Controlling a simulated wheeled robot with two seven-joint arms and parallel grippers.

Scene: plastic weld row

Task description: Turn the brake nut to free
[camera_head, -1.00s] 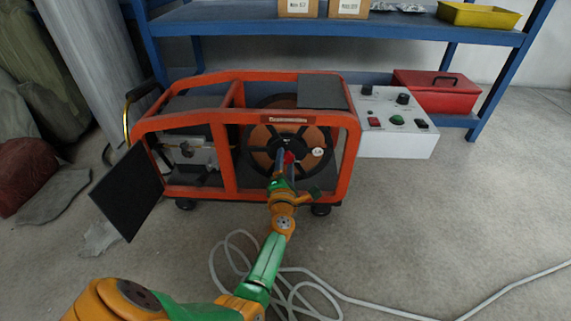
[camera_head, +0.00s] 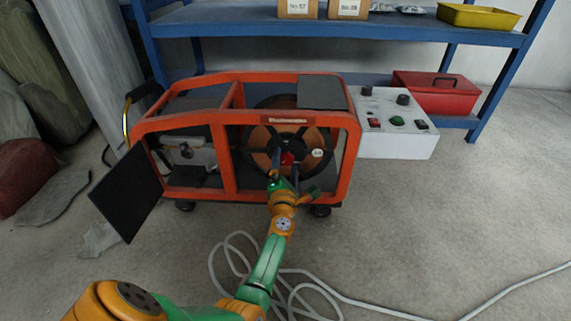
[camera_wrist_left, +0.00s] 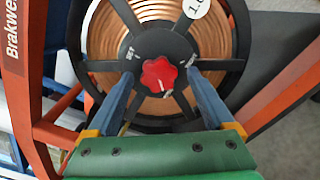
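The brake nut is a red lobed knob (camera_wrist_left: 159,75) at the hub of a reel (camera_wrist_left: 100,38) wound with copper-coloured wire. A small light mark shows on its lower face. The black hub reads "SET" left of the knob; lettering to the right is partly hidden by a finger. The knob also shows in the head view (camera_head: 287,158). My left gripper (camera_head: 285,167) is open at the reel, one blue finger on each side of the knob. In the left wrist view, gaps show between the fingertips and the knob. My right gripper is not in view.
The reel sits inside an orange tube frame (camera_head: 228,155) on wheels. A black panel (camera_head: 127,192) hangs at its left. A grey control box (camera_head: 392,142) and red toolbox (camera_head: 436,97) stand to the right. A grey cable (camera_head: 385,309) lies on the floor.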

